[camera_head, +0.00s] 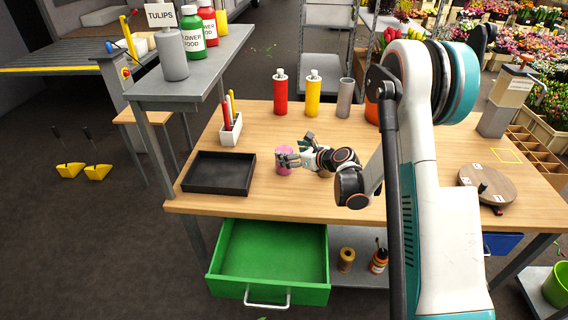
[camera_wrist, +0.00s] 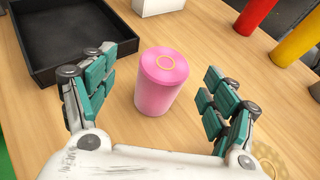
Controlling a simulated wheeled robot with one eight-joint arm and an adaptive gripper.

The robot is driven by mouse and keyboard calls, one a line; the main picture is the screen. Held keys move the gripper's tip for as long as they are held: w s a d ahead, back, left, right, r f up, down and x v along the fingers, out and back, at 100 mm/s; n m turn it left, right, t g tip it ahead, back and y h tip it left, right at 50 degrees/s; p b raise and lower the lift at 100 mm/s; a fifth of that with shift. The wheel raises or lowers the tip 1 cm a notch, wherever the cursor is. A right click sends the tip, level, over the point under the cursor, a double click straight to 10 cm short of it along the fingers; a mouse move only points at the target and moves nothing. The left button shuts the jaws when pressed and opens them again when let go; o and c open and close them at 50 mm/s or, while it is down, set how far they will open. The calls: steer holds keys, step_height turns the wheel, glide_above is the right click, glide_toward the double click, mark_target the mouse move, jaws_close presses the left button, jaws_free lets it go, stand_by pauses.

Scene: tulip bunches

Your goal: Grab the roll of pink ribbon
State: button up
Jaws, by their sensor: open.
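The roll of pink ribbon (camera_wrist: 156,92) stands upright on the wooden table, with a yellow ring on its top. In the head view the roll (camera_head: 282,167) is partly hidden behind my gripper's fingers. My gripper (camera_wrist: 160,84) is open, with one finger left of the roll and one right of it. In the head view my gripper (camera_head: 298,149) is low over the table, right at the roll.
A black tray (camera_head: 219,190) lies left of the roll, with a white pen holder (camera_head: 232,132) behind it. Red (camera_head: 280,96) and yellow (camera_head: 313,95) bottles and a grey cylinder (camera_head: 345,98) stand at the back. An open green drawer (camera_head: 268,290) juts out below the table front.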

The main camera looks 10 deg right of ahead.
mark_target(285, 150)
steer(key=x, duration=0.2)
steer(key=b+x, duration=0.2)
steer(key=x, duration=0.1)
steer(key=shift+w+d+f, duration=0.15)
steer(key=shift+w+f, duration=0.05)
steer(key=shift+w, duration=0.2)
steer(key=c, duration=1.2)
